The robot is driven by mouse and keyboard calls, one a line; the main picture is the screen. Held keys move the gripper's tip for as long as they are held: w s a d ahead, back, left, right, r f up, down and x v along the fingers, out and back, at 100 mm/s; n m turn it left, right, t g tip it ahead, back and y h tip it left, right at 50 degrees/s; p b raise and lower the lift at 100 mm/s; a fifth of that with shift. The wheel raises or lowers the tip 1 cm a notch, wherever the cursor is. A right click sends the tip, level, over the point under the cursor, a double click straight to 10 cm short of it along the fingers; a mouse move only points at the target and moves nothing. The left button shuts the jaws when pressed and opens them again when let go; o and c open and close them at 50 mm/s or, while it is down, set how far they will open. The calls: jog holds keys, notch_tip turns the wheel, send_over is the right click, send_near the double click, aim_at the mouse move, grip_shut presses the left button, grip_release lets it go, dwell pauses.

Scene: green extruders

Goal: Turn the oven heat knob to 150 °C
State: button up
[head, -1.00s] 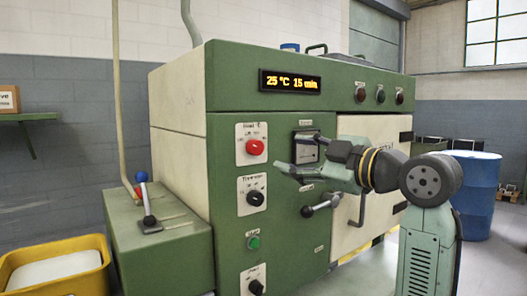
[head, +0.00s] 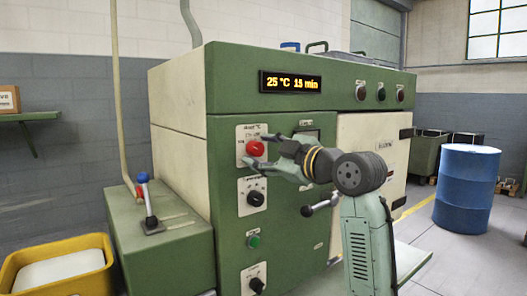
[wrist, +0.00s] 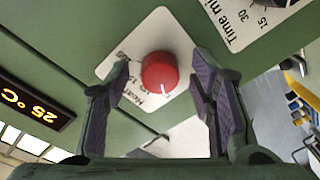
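The red heat knob (head: 255,148) sits on a white plate (head: 241,134) on the green oven front. In the wrist view the knob (wrist: 160,72) has a white pointer mark and lies between and ahead of the two fingers. My gripper (head: 262,151) is open at the knob, with a finger on either side; the wrist view shows my gripper (wrist: 165,90) with gaps between both pads and the knob. The display (head: 290,83) reads 25 °C 15 min. The plate's scale is too small to read fully.
The black timer knob (head: 255,198) is below the heat knob, with a green button (head: 254,242) and another black knob (head: 256,285) lower down. A lever (head: 320,204) sticks out to the right. A green box with a blue-topped lever (head: 145,190) stands left.

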jog(key=c, duration=1.1)
jog(key=shift+c, duration=0.2)
jog(key=shift+m, duration=0.4)
jog(key=m, duration=0.4)
jog(key=m+p, duration=0.1)
jog(key=m, duration=0.2)
jog(key=shift+a+f+m+t, duration=0.1)
jog(key=shift+m+t, duration=0.2)
jog(key=shift+m, duration=0.1)
jog(key=m+p, duration=0.1)
jog(key=m, duration=0.2)
jog(key=shift+s+m+t, duration=0.1)
jog(key=shift+m+t, duration=0.2)
jog(key=shift+m, duration=0.1)
jog(key=shift+a+m+p, duration=0.1)
jog(key=shift+m+p, duration=0.5)
jog(key=shift+m, duration=1.5)
